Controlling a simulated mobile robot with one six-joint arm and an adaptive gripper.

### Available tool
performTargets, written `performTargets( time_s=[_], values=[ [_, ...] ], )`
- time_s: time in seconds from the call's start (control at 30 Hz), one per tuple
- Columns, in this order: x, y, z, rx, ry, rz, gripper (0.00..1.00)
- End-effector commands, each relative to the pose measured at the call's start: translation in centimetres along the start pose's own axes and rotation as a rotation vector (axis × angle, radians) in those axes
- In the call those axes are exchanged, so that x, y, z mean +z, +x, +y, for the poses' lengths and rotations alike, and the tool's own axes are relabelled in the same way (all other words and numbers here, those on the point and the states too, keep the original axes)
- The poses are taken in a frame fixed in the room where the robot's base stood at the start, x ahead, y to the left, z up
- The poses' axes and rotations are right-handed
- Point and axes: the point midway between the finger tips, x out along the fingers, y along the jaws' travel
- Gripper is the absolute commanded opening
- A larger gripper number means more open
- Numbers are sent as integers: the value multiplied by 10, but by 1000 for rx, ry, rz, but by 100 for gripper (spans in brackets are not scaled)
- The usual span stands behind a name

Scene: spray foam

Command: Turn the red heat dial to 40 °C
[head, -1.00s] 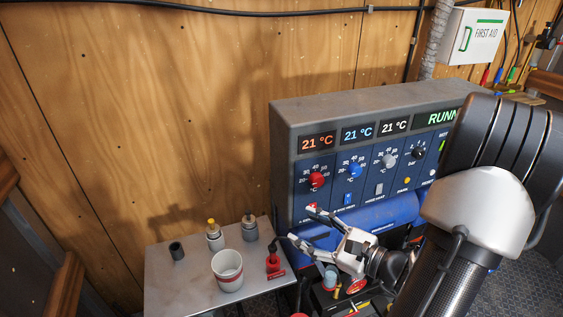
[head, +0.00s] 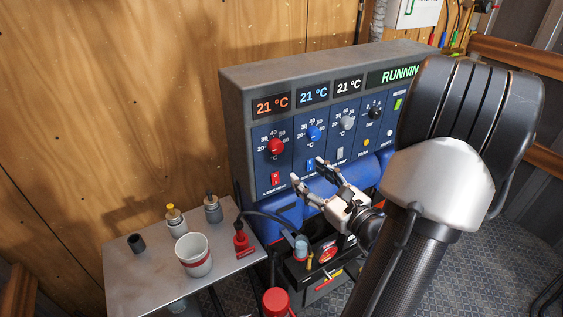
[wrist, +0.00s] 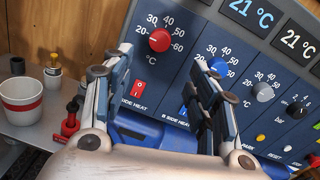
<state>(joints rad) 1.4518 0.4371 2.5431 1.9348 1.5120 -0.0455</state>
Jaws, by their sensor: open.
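The red heat dial (head: 276,146) is at the left of the blue control panel, under an orange display (head: 271,106) reading 21 °C. In the wrist view the dial (wrist: 160,40) shows a scale from 20 to 60, and its white mark points left, near 20. My gripper (head: 307,169) is open and empty, below and right of the red dial in the head view. In the wrist view its two fingers (wrist: 153,72) are spread, with the dial above the gap between them. No contact with the dial shows.
A blue dial (head: 314,133), a grey dial (head: 347,123) and a black dial (head: 374,112) continue the row. A red switch (head: 276,179) is below the red dial. A side table (head: 130,275) holds a white cup (head: 194,254), small bottles and a red nozzle tool (head: 241,240).

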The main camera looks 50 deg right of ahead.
Motion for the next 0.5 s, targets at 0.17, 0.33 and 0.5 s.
performTargets(
  time_s=[0.17, 0.33, 0.5],
  values=[
    [2, 42, 3, 9, -2, -3, 53],
    [2, 79, 3, 7, -1, -4, 53],
    [2, 108, 2, 5, -1, -2, 53]
  ],
)
